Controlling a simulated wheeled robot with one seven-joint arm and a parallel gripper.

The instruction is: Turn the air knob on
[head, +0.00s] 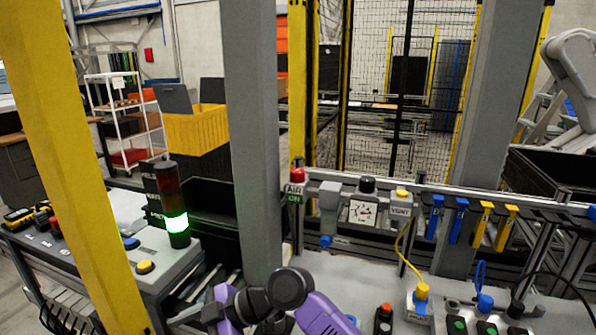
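The air knob (297,176) is a red cap at the left end of a grey air line on the fixture. A label (294,192) reading "AIR" and "ON" sits just below it. To its right is a gauge (363,212) with a white dial and a black knob (367,184) on top. A part marked "VENT" (401,211) with a yellow top follows. My purple and black arm links are at the bottom centre, below and in front of the air line and apart from the knob. I cannot make out my gripper's fingers in this view.
A grey post (250,130) stands left of the knob and a yellow post (70,160) further left. A stack light (173,205) glows green. Blue and yellow tags (480,225) hang at right. Yellow and blue plugs and buttons stand on the front panel.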

